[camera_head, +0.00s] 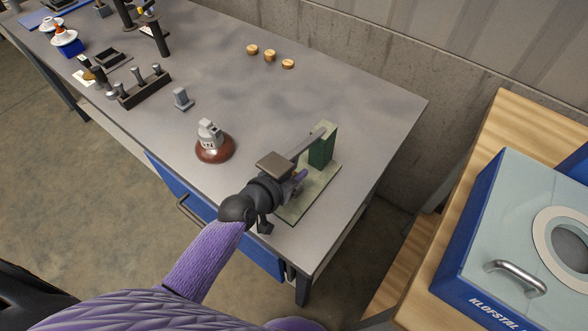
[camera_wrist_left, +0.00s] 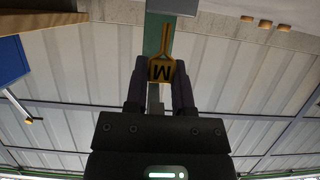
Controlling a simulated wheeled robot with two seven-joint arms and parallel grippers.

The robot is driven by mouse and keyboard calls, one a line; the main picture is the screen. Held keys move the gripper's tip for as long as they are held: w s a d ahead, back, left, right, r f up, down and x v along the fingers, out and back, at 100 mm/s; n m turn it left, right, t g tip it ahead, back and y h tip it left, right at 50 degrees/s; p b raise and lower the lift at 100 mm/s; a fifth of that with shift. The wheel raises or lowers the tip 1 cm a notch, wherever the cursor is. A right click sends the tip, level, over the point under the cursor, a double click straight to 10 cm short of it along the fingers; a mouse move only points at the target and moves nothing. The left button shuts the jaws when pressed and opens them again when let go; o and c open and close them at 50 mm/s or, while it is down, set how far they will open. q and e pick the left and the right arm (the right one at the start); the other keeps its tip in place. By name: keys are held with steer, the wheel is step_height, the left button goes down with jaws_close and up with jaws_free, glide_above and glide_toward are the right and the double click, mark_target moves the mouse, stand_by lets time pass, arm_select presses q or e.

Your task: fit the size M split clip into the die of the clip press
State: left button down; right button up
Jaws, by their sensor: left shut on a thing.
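The clip press stands at the table's near right corner, with a pale green base plate (camera_head: 322,188), a dark green upright (camera_head: 322,147) and a grey lever (camera_head: 305,144) ending in a brown block (camera_head: 275,166). My left gripper (camera_head: 298,179) reaches in low over the base plate, partly below the brown block. In the left wrist view, the yellow split clip marked M (camera_wrist_left: 162,71) sits between the fingertips of my left gripper (camera_wrist_left: 160,78), which is shut on it. The die is hidden in the head view, so I cannot tell whether the clip touches it. My right gripper is not in view.
A brown insulator with a grey cap (camera_head: 214,145) stands left of the press. A small grey block (camera_head: 182,98), a dark rack (camera_head: 145,90) and several brass pieces (camera_head: 270,55) lie farther back. A blue and grey machine (camera_head: 520,240) stands at right. The table's middle is clear.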

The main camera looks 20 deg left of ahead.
arm_select(q)
steer(key=shift+f+b, duration=0.65)
steer(key=shift+f, duration=0.2)
steer(key=shift+c, duration=1.9)
jaws_free()
